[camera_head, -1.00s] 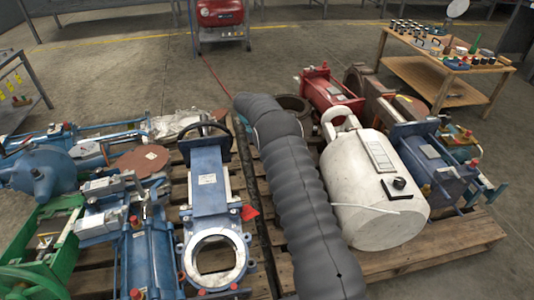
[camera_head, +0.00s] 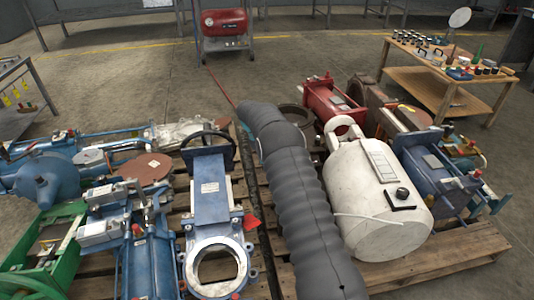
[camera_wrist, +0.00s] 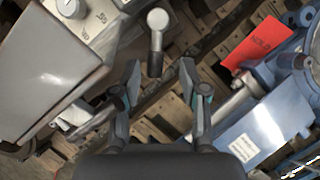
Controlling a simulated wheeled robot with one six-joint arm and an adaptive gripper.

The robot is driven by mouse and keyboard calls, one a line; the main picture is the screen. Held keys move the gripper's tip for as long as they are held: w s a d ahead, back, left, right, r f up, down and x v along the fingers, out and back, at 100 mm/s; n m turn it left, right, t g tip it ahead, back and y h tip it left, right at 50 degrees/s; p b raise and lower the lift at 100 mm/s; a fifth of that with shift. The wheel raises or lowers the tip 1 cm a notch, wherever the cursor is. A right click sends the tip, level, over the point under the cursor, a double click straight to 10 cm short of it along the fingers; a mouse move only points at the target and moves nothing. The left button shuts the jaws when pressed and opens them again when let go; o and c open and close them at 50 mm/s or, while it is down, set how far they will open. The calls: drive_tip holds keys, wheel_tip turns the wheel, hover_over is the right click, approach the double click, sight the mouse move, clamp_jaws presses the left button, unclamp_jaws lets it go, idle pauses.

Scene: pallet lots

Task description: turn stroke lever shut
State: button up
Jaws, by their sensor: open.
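A grey lever with a round ball end (camera_wrist: 157,38) stands in the wrist view, just beyond my fingertips. It may be the stroke lever; no label on it can be read. My gripper (camera_wrist: 160,72) is open and empty, its two fingers apart on either side below the lever, with no clear contact. In the head view, my dark ribbed arm covers part of the pallet and hides the gripper and this lever. A pale housing with a numbered dial (camera_wrist: 70,8) is at upper left in the wrist view.
A red tag (camera_wrist: 258,42) hangs by blue equipment (camera_wrist: 262,132) at right. In the head view, a blue gate valve (camera_head: 211,200) lies left of my arm and a white cylinder (camera_head: 360,180) right of it. A wooden table (camera_head: 440,85) stands behind.

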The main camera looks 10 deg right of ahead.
drive_tip(key=v, duration=1.1)
drive_tip(key=shift+r, duration=0.3)
wheel_tip(320, 180, down, 7)
drive_tip(key=s+a+m+y, duration=0.1)
drive_tip(key=s+m, duration=0.1)
drive_tip(key=m, duration=0.1)
drive_tip(key=s+d+r+m+t+y, duration=0.2)
drive_tip(key=s+r+m+t, duration=0.15)
drive_tip(key=s+r, duration=1.4)
drive_tip(key=s+d+r+m+t, duration=0.1)
drive_tip(key=s+r, duration=0.2)
drive_tip(key=s, duration=0.7)
drive_tip(key=s+d+r+m+t, duration=0.1)
drive_tip(key=s+r+t, duration=0.1)
drive_tip(key=s, duration=0.8)
drive_tip(key=s+d+r+m+t, duration=0.1)
drive_tip(key=s+r, duration=0.3)
drive_tip(key=s, duration=0.6)
drive_tip(key=shift+t+y, duration=0.35)
drive_tip(key=shift+y, duration=0.05)
